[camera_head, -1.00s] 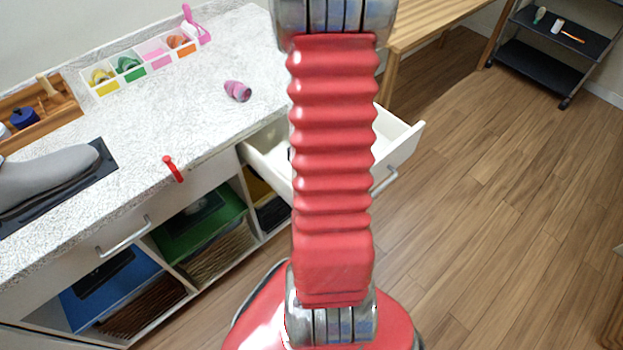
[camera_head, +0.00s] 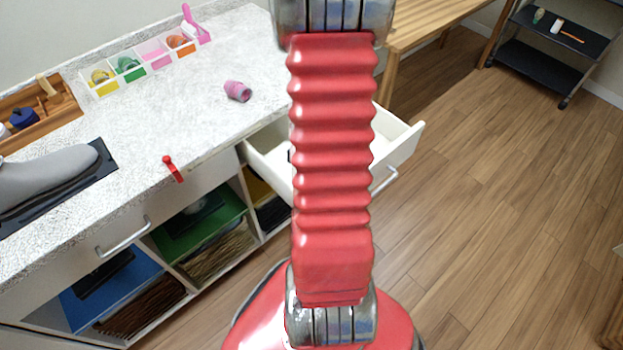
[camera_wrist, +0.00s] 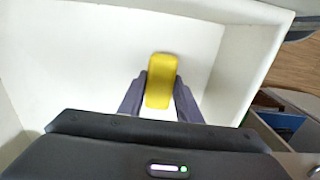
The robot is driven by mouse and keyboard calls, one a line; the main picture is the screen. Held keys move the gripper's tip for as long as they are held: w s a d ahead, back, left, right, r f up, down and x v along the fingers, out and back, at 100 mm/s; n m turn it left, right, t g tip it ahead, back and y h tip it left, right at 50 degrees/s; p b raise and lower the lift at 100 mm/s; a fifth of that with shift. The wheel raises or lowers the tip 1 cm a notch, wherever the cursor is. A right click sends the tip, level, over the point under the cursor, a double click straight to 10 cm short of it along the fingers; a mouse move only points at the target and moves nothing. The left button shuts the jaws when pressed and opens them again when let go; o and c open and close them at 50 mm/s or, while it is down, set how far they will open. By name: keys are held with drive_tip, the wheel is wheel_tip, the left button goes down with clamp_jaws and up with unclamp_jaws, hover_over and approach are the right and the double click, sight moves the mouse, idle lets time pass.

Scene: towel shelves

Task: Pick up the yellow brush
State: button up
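The yellow brush (camera_wrist: 162,80) shows in the wrist view as a yellow block inside the white drawer (camera_wrist: 80,50). My gripper (camera_wrist: 161,84) has its two dark fingers on either side of the brush, with no clear gap, and it looks shut on it. The brush is slightly tilted in the picture. I cannot tell whether it touches the drawer floor. In the head view my red arm hides the gripper, the brush and part of the open drawer (camera_head: 403,146).
The drawer walls surround my gripper closely. The speckled counter (camera_head: 150,125) holds a divided tray (camera_head: 107,89), a pink item (camera_head: 237,91), a red item (camera_head: 172,168) and a grey shoe-like form (camera_head: 45,172). Open floor lies to the right, with a black cart (camera_head: 540,70) behind.

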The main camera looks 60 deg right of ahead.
drive_tip(key=c, duration=0.7)
drive_tip(key=shift+o, duration=0.2)
drive_tip(key=shift+r, duration=0.15)
wheel_tip(320, 180, up, 10)
drive_tip(key=shift+f, duration=0.15)
idle(0.4)
drive_tip(key=o, duration=0.7)
drive_tip(key=c, duration=0.4)
